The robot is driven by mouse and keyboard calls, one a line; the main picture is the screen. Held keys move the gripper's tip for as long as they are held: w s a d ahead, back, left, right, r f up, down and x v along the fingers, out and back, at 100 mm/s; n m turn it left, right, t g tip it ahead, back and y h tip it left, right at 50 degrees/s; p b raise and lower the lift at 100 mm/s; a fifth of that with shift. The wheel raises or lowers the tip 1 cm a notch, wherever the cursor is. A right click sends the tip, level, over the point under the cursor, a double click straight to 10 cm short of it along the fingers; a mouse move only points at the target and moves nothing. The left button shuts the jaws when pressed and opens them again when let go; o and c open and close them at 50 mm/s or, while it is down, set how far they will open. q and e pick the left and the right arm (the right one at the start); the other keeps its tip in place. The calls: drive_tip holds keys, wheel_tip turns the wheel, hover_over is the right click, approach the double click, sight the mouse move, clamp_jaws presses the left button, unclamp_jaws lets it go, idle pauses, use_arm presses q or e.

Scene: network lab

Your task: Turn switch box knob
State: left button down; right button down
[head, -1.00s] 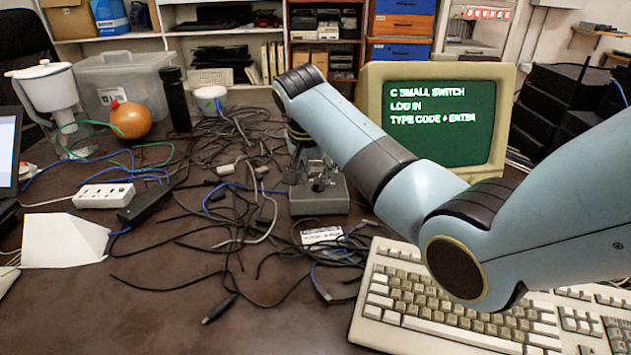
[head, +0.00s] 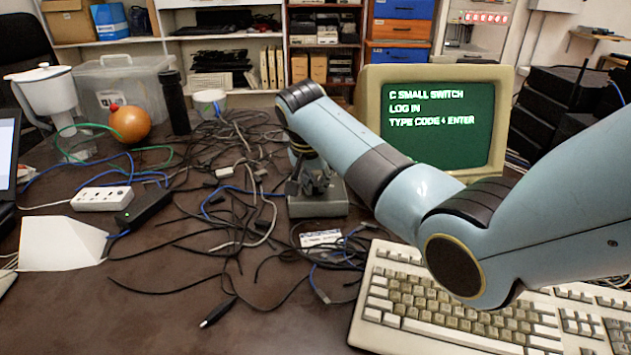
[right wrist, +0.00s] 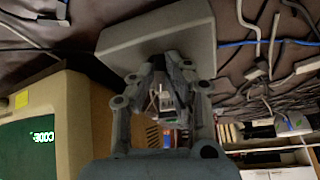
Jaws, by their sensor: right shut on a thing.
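The switch box (head: 318,206) is a small grey box on the brown table, behind the keyboard and in front of the monitor's left side. My right gripper (head: 311,186) points down at the top of the box, and its fingers are shut on the knob. In the right wrist view the box (right wrist: 150,38) fills the upper middle, and the gripper's fingers (right wrist: 163,75) close in against its face. The knob itself is mostly hidden between the fingers, so its angle cannot be told. My left gripper does not show.
A monitor (head: 440,118) with green screen stands behind my right arm, a beige keyboard (head: 430,318) in front. Tangled cables (head: 235,190) cover the table's middle.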

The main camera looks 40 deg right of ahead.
idle(0.6)
drive_tip(key=shift+a+r+m+p, duration=0.1)
drive_tip(key=shift+m+p, duration=0.2)
drive_tip(key=shift+m, duration=0.2)
drive_tip(key=shift+w+g, duration=0.1)
drive_tip(key=shift+g, duration=0.2)
drive_tip(key=m, duration=0.2)
drive_tip(key=shift+w+m+g+p, duration=0.15)
drive_tip(key=shift+m+g+p, duration=0.15)
drive_tip(key=shift+g+p, duration=0.1)
drive_tip(key=shift+w+a+m+h, duration=0.1)
drive_tip(key=shift+m+h, duration=0.3)
drive_tip(key=shift+m, duration=0.4)
drive_tip(key=shift+w+m+g+b, duration=0.15)
drive_tip(key=shift+m+g+b, duration=0.5)
drive_tip(key=shift+m, duration=0.55)
drive_tip(key=c, duration=1.4)
unclamp_jaws()
